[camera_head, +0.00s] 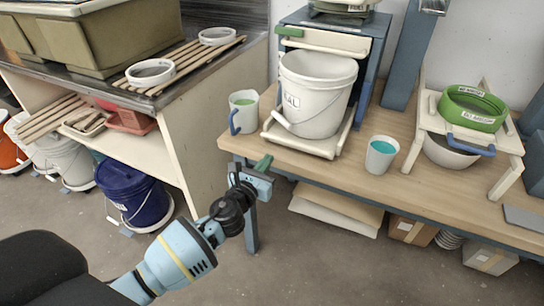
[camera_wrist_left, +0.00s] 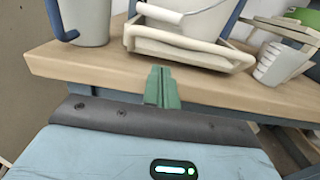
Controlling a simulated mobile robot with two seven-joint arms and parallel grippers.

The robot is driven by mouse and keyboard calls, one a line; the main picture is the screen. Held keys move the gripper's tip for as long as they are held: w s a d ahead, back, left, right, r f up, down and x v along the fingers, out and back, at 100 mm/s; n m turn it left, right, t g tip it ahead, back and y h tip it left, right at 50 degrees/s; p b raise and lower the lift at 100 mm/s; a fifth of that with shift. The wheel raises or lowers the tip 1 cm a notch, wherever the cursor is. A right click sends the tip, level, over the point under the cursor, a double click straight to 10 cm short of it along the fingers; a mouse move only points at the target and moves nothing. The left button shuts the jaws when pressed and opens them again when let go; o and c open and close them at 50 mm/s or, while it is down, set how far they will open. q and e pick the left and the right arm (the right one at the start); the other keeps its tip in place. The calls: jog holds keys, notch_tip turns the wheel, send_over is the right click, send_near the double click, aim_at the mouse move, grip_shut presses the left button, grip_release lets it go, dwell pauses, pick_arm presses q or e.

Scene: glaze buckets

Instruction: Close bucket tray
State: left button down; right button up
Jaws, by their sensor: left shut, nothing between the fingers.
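The cream bucket tray (camera_head: 325,145) sticks out at the front of a blue frame (camera_head: 370,65) on the wooden table. A white labelled bucket (camera_head: 315,95) stands on it. My left gripper (camera_head: 264,163) is in front of the table edge, left of and in front of the tray, apart from it. In the left wrist view, its green fingers (camera_wrist_left: 161,86) are shut with nothing between them, and the tray front (camera_wrist_left: 185,52) lies just beyond. The bucket (camera_wrist_left: 205,18) is cut off at the top there. My right gripper is not in view.
A mug with a blue handle (camera_head: 243,111) stands just left of the tray, and a cup of teal liquid (camera_head: 381,154) to its right. A small stand (camera_head: 470,135) holds a green ring-shaped container (camera_head: 471,108). The table front between cup and stand is clear.

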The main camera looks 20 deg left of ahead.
pick_arm(q)
jog(key=s, duration=0.7)
jog(key=shift+a, duration=0.35)
